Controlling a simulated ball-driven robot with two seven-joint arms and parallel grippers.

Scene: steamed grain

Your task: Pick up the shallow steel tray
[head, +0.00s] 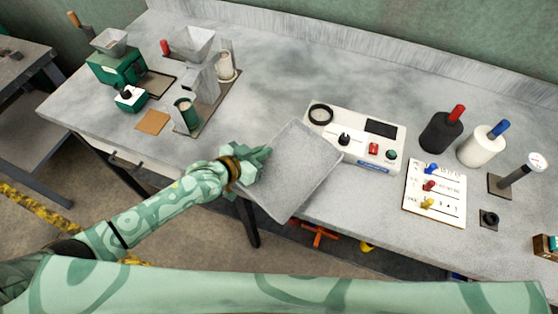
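The shallow steel tray (293,172) is a grey, square, low-rimmed sheet in the middle of the head view. It sits at a slant over the workbench's front edge, and its near corner sticks out past that edge. Its right corner overlaps the lower left of the white control box in the picture. My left gripper (262,162) is at the tray's left rim and looks shut on it; the fingers are partly hidden by the hand. Whether the tray still touches the bench is hard to tell. My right gripper is not in view.
The control box (355,137) stands right behind the tray. Farther right are a card with coloured pegs (434,194), a black bottle (441,132) and a white bottle (481,145). Green-and-grey hopper machines (118,65) stand at left. The grey workbench (275,85) is clear behind the tray.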

